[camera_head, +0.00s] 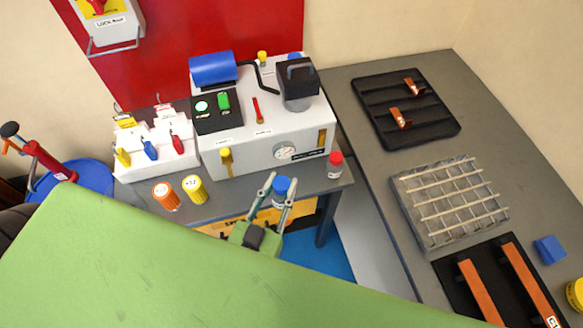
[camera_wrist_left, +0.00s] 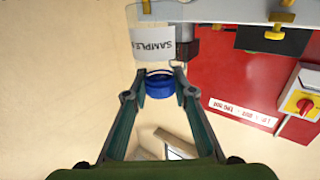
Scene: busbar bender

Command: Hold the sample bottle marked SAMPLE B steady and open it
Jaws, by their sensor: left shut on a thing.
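A clear sample bottle with a blue cap (camera_head: 281,186) is at the front edge of the bench in the head view. In the left wrist view the bottle (camera_wrist_left: 153,40) appears upside down, with a white label reading SAMPLE; its letter is not readable. My left gripper (camera_head: 273,187) reaches to it, its two fingers on either side of the blue cap (camera_wrist_left: 160,86). The left gripper (camera_wrist_left: 160,72) is shut on the cap. The bottle's body is mostly hidden in the head view. My right gripper is not in view.
A red-capped bottle (camera_head: 335,165) stands right of the blue one. An orange jar (camera_head: 166,196) and a yellow jar (camera_head: 194,189) stand left. The white bender machine (camera_head: 240,150) is behind. A wire basket (camera_head: 450,200) and black tray (camera_head: 375,125) sit on the right bench.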

